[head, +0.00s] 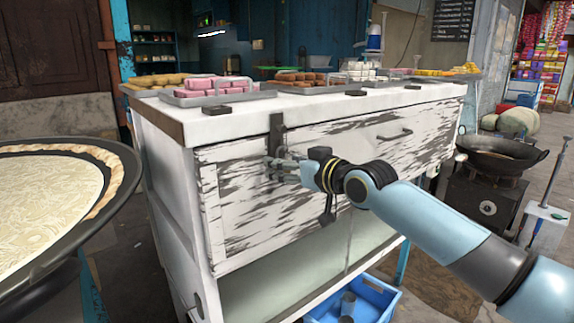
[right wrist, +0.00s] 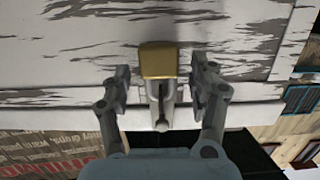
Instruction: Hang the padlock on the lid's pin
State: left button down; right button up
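The gold padlock (right wrist: 158,60) is against the white, worn cabinet front in the right wrist view, between the fingers of my right gripper (right wrist: 160,82). The fingers stand apart, with a gap on each side of the padlock. A grey metal piece (right wrist: 161,108) adjoins the padlock; I cannot tell whether the shackle is around the pin. In the head view my right gripper (head: 276,168) is at the cabinet's front left, just below the dark hasp (head: 277,132) of the lid. It hides the padlock there. My left gripper is out of view.
The cabinet top (head: 225,118) carries trays of sweets, including a pink-filled tray (head: 217,90). A large round pan (head: 125,205) stands at left. A blue crate (head: 375,300) is below the cabinet. A dark wok (head: 497,152) stands at right.

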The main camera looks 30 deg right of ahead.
jog(key=s+d+r, duration=0.1)
jog(key=s, duration=1.1)
jog(key=shift+r, duration=0.4)
jog(key=s+d+f+m+g+h, duration=0.2)
jog(key=d+f, duration=0.1)
jog(key=f, duration=0.7)
jog(key=s+d+f+m+g+h, duration=0.1)
jog(key=d+f+m+g, duration=0.1)
jog(key=f, duration=0.8)
jog(key=s+f+g, duration=0.2)
jog(key=s+f, duration=0.3)
jog(key=f, duration=0.4)
jog(key=s+f+g, duration=0.2)
jog(key=s+f, duration=0.4)
jog(key=f, duration=0.3)
jog(key=s+a+f+n+g, duration=0.1)
jog(key=s+a+f+g, duration=0.1)
jog(key=s+f, duration=0.4)
jog(key=s+a+f+n+g, duration=0.1)
jog(key=s+a+f+g, duration=0.2)
jog(key=s, duration=1.2)
jog(key=s+a+f+n+g+y, duration=0.1)
jog(key=s+a+f+g, duration=0.1)
jog(key=s+a+f, duration=0.4)
jog(key=s+f, duration=0.4)
jog(key=shift+s+n+g, duration=0.25)
jog(key=shift+n+g, duration=0.05)
jog(key=shift+f, duration=0.1)
